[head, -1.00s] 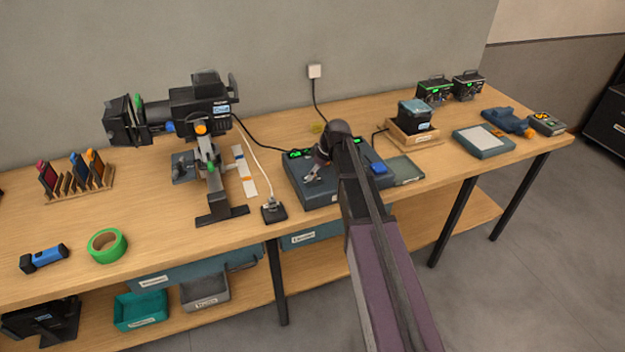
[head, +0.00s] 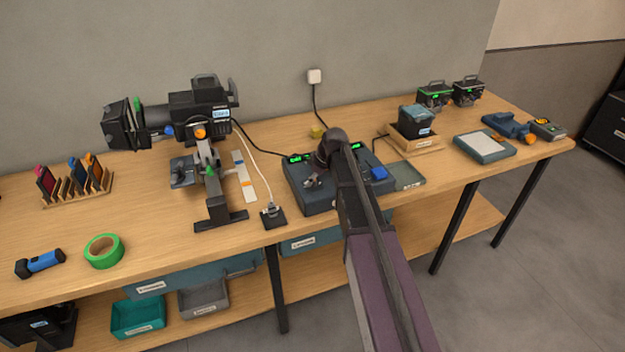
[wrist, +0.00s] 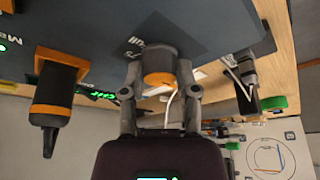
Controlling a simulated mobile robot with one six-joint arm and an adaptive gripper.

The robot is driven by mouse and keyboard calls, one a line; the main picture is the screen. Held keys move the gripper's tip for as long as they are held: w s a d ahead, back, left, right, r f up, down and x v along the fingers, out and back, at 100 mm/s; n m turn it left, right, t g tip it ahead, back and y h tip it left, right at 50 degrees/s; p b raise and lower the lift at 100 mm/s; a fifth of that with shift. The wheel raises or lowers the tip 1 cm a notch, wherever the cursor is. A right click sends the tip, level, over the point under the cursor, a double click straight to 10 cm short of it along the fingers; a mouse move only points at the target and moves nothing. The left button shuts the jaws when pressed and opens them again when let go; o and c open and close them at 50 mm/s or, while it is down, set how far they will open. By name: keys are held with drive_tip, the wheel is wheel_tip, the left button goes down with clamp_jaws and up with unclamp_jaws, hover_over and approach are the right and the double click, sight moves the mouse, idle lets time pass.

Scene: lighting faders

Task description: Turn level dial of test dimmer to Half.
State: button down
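The test dimmer (head: 318,203) is a dark blue-grey box on the bench with green lit displays, partly hidden behind my arm. My gripper (head: 313,182) is low over its left part. In the wrist view, a round grey and orange knob (wrist: 158,76), apparently the level dial, sits between the two fingers of my gripper (wrist: 160,68). One finger is close on each side; I cannot tell whether they press on it. The dial's pointer cannot be read. A printed label lies beside it. A black and orange handle (wrist: 52,98) stands to the left in the wrist view.
A stage light (head: 195,115) on a stand and a small black plate (head: 272,217) with a white cable are left of the dimmer. A wooden tray (head: 408,143) with a dark box and a flat tray (head: 407,176) are to its right.

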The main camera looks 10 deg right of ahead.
drive_tip(key=shift+m, duration=0.3)
drive_tip(key=m+t+h, duration=0.1)
drive_tip(key=m, duration=0.2)
drive_tip(key=shift+s+m, duration=0.15)
drive_tip(key=shift+m, duration=0.25)
drive_tip(key=m+h, duration=0.2)
drive_tip(key=m, duration=0.2)
drive_tip(key=shift+t, duration=0.4)
drive_tip(key=m, duration=0.2)
drive_tip(key=m+h, duration=0.1)
drive_tip(key=m, duration=0.1)
drive_tip(key=shift+m+h, duration=0.3)
drive_tip(key=shift+m, duration=0.1)
drive_tip(key=m+h, duration=0.1)
drive_tip(key=m, duration=0.3)
drive_tip(key=shift+m+g+h, duration=0.3)
drive_tip(key=shift+g+h, duration=0.1)
drive_tip(key=shift+c, duration=1.8)
unclamp_jaws()
